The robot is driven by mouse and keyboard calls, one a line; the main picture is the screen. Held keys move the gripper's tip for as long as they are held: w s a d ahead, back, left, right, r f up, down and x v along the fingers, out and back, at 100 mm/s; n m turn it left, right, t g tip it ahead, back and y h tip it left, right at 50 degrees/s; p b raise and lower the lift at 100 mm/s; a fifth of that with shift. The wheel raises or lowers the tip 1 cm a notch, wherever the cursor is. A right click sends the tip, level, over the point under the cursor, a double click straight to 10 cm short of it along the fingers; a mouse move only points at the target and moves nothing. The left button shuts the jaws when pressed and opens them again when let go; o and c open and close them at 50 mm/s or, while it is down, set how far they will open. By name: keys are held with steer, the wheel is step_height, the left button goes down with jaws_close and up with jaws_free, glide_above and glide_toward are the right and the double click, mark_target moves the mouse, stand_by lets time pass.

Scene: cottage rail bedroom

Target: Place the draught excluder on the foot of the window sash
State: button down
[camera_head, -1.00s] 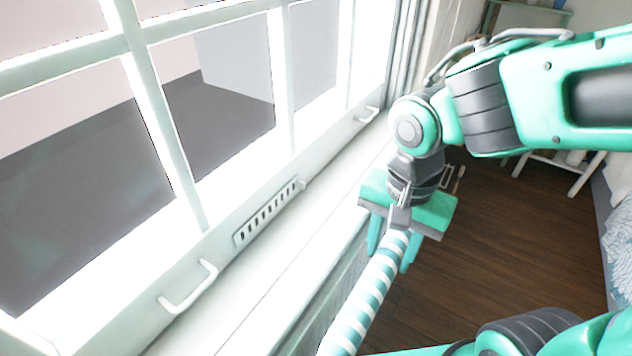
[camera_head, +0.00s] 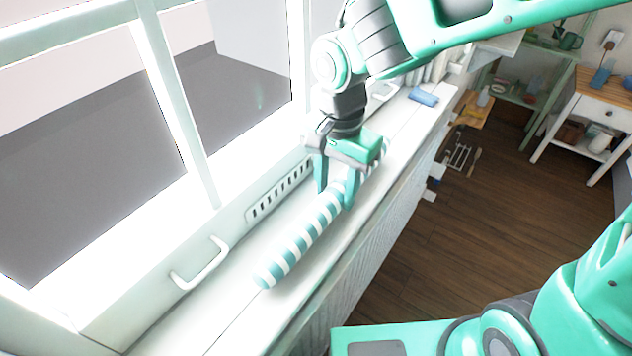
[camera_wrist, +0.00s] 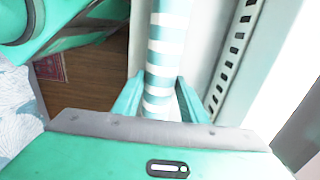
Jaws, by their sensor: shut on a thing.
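The draught excluder (camera_head: 308,241) is a long teal-and-white striped roll. My gripper (camera_head: 336,192) is shut on it part-way along its length, with a finger on each side. In the head view the roll lies along the white sill, over or on it, roughly parallel to the window sash (camera_head: 228,226); I cannot tell whether it touches the sill. A gap shows between its near end and the sash foot. In the wrist view the striped roll (camera_wrist: 165,60) runs up between the two teal fingers, with the slotted vent to its right. Part of the roll is hidden behind my gripper.
The sash has a white pull handle (camera_head: 200,264) and a slotted vent (camera_head: 280,190). A blue roll-shaped item (camera_head: 423,97) lies at the sill's far end. The sill (camera_head: 262,318) is clear near me. Shelves and a wooden-topped table (camera_head: 600,95) stand beyond the floor.

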steer(key=shift+w+a, duration=0.3)
steer(key=shift+a, duration=0.15)
steer(key=w+a, duration=0.2)
steer(key=shift+a, duration=0.4)
steer(key=shift+d+f, duration=0.1)
steer(key=shift+f, duration=0.65)
steer(key=c, duration=1.4)
jaws_free()
steer(key=shift+f, duration=0.1)
steer(key=shift+o, duration=0.2)
